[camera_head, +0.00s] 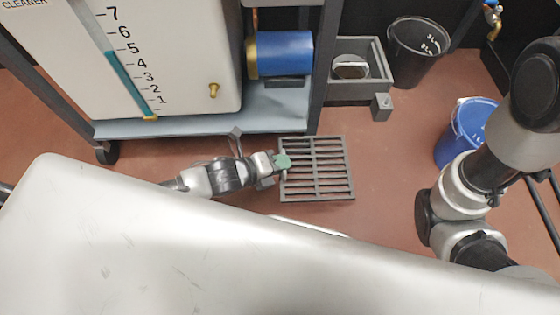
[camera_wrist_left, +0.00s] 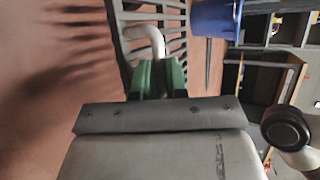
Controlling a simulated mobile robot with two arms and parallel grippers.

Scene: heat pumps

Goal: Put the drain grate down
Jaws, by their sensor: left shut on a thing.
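The drain grate (camera_head: 316,175) is a dark grey rectangle of slats over the red-brown floor, in front of the cart. My left gripper (camera_head: 281,161) is at its left edge, with green fingertips shut on it. In the left wrist view, the green fingertips (camera_wrist_left: 157,77) close at the base of a pale curved handle (camera_wrist_left: 148,36) on the grate (camera_wrist_left: 173,18). A striped shadow lies on the floor beside the grate there, so it looks raised; the height is hard to tell. My right arm shows at the right of the head view, but its gripper does not.
A grey open basin (camera_head: 382,62) and a black bucket (camera_head: 418,50) stand behind the grate. A blue bucket (camera_head: 462,125) stands to the right. The cart's shelf (camera_head: 215,122) overhangs at the back left. Floor (camera_head: 385,170) right of the grate is clear.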

